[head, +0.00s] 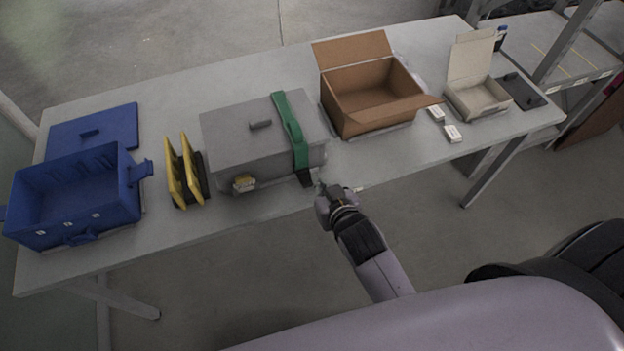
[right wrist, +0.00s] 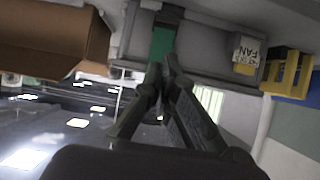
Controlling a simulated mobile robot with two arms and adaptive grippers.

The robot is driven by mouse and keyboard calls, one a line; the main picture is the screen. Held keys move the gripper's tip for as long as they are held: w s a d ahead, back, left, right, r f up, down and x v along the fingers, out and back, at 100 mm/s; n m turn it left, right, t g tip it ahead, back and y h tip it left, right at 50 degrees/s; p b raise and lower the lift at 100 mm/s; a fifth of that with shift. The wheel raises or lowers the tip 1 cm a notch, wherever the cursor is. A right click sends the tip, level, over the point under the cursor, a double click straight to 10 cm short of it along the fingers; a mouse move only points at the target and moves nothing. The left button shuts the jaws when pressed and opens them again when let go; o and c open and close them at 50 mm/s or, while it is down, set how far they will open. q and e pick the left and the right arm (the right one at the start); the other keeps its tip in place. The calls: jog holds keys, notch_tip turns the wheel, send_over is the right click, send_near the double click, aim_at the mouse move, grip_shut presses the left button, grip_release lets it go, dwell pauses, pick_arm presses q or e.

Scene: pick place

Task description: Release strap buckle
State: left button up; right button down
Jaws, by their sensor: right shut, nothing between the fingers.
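A grey lidded box (head: 235,135) stands on the table with a green strap (head: 290,128) across its right part. A dark buckle or strap end (head: 305,178) hangs at the strap's front lower end. My right gripper (head: 322,187) is just right of and below it, off the table's front edge. In the right wrist view the fingers (right wrist: 164,66) are together, with nothing visible between them. Their tips overlap the lower end of the green strap (right wrist: 162,42), and a dark piece (right wrist: 168,14) shows above it. I cannot tell whether they touch. My left gripper is not in view.
A blue crate (head: 75,195) and yellow-black pieces (head: 185,172) stand left of the grey box. An open cardboard box (head: 368,95), a small open carton (head: 478,98) and small white boxes (head: 452,133) stand right. The grey table (head: 245,207) has a narrow bare front strip.

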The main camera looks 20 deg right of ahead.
aim_at(310, 181)
jog(key=w+f, duration=0.4)
jog(key=shift+w+f+p, duration=0.3)
jog(key=shift+f, duration=0.1)
jog(key=shift+w+a+f, duration=0.1)
jog(key=shift+f, duration=1.55)
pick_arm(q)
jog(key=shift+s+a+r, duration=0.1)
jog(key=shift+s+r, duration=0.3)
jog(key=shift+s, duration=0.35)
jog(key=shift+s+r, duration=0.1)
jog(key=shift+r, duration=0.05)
